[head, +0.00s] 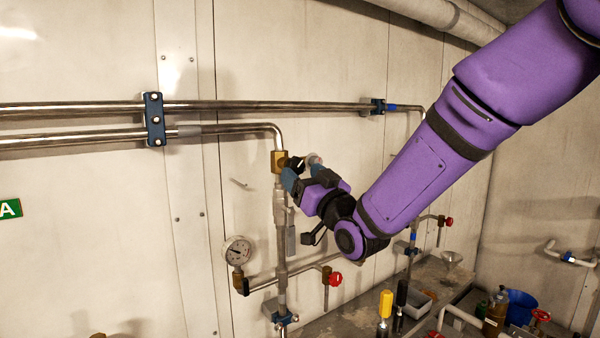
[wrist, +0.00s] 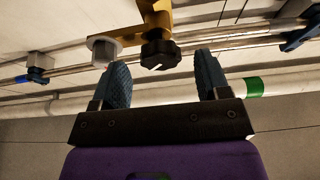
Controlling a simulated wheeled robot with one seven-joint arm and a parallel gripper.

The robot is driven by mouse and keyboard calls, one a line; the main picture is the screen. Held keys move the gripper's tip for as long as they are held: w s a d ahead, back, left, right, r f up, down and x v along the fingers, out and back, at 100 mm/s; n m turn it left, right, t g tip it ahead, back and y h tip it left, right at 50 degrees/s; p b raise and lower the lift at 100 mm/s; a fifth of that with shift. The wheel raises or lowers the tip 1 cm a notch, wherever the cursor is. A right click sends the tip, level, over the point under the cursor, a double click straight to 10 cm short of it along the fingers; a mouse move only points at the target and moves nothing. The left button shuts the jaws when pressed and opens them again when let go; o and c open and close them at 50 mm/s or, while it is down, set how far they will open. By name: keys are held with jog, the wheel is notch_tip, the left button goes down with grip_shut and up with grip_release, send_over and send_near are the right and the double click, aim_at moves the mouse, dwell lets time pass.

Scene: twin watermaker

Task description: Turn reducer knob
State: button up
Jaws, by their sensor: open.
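The reducer knob (wrist: 160,54) is black with a ridged rim and a light pointer mark on its face. It sits on a brass reducer body (wrist: 155,17), which also shows on the upright pipe in the head view (head: 279,161). My gripper (wrist: 164,80) is open, its two blue fingers apart. In the wrist view the knob lies ahead of the gap between the fingertips; I cannot tell whether a finger touches it. In the head view my gripper (head: 294,174) is right at the reducer, and the knob is partly hidden by the fingers.
A grey round fitting (wrist: 103,48) stands close to the left finger. A pressure gauge (head: 238,251) and a red valve handle (head: 335,279) are below my gripper. Horizontal pipes (head: 250,106) run along the wall. Bottles and a blue bucket (head: 521,305) stand at the lower right.

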jog(key=shift+x, duration=0.85)
jog(key=c, duration=0.9)
jog(key=shift+m, duration=0.4)
jog(key=m+h, duration=0.2)
jog(key=m, duration=0.1)
jog(key=m+t+h, duration=0.1)
jog(key=m+h, duration=0.1)
jog(key=m, duration=0.2)
jog(key=shift+s+a+m, duration=0.1)
jog(key=shift+a+m, duration=0.1)
jog(key=shift+m, duration=0.1)
jog(key=m+h, duration=0.1)
jog(key=m, duration=0.2)
jog(key=m+h, duration=0.2)
jog(key=m, duration=0.2)
jog(key=shift+s+a+r, duration=0.1)
jog(key=shift+r, duration=0.05)
jog(key=shift+m+h, duration=0.4)
jog(key=shift+m, duration=0.1)
